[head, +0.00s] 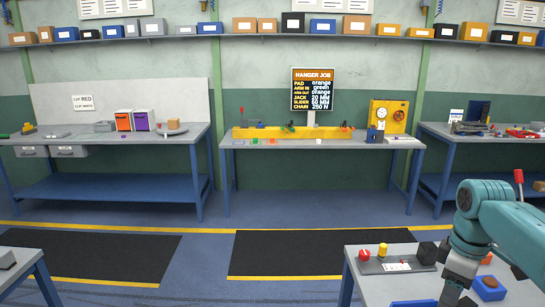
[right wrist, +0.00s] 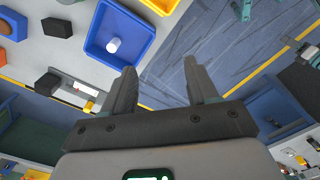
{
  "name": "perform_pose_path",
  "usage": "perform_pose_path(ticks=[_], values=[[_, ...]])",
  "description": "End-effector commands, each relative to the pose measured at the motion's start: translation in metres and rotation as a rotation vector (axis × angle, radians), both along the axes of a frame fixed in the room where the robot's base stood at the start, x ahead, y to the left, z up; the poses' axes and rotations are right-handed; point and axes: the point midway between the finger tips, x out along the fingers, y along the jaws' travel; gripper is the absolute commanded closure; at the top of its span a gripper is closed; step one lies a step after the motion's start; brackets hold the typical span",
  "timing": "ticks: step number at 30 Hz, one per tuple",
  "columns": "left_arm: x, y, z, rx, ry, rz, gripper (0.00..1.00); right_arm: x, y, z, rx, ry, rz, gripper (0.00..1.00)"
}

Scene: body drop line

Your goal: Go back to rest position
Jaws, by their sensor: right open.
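My right gripper (head: 457,297) hangs down at the right of the head view, over the near right table (head: 378,287). In the right wrist view its two dark fingers (right wrist: 162,84) are spread apart with nothing between them. Past the fingertips is blue floor, with the table edge to the left.
On the near right table are a grey fixture (head: 397,265) with red and yellow knobs and a dark block (head: 427,252). A blue bin (right wrist: 97,53) holding a white cylinder (right wrist: 113,45) is close to the fingers. Back benches stand beyond open floor with black mats (head: 300,252).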

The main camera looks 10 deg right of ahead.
Motion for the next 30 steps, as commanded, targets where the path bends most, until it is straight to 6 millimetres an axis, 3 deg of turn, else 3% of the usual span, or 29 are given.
perform_pose_path(ticks=[4, 11, 17, 20, 24, 26, 30], values=[[0.0, 0.0, 0.0, 0.0, 0.0, 0.0, 0.57, 0.001, 0.0, -0.001, 0.0, 0.001, 0.0, 0.42], [0.0, 0.0, 0.0, 0.0, 0.0, 0.0, 0.57, 0.026, 0.025, -0.059, 0.037, -0.008, -0.024, 0.42], [0.0, 0.0, 0.0, 0.0, 0.0, 0.0, 0.57, 0.04, 0.057, -0.12, 0.085, -0.017, -0.064, 0.42], [0.0, 0.0, 0.0, 0.0, 0.0, 0.0, 0.57, 0.041, 0.081, -0.158, 0.12, -0.018, -0.098, 0.42], [0.0, 0.0, 0.0, 0.0, 0.0, 0.0, 0.57, 0.03, 0.129, -0.23, 0.191, -0.008, -0.184, 0.42], [0.0, 0.0, 0.0, 0.0, 0.0, 0.0, 0.57, 0.015, 0.157, -0.268, 0.231, 0.004, -0.246, 0.42], [0.0, 0.0, 0.0, 0.0, 0.0, 0.0, 0.57, -0.045, 0.221, -0.345, 0.312, 0.045, -0.445, 0.42]])
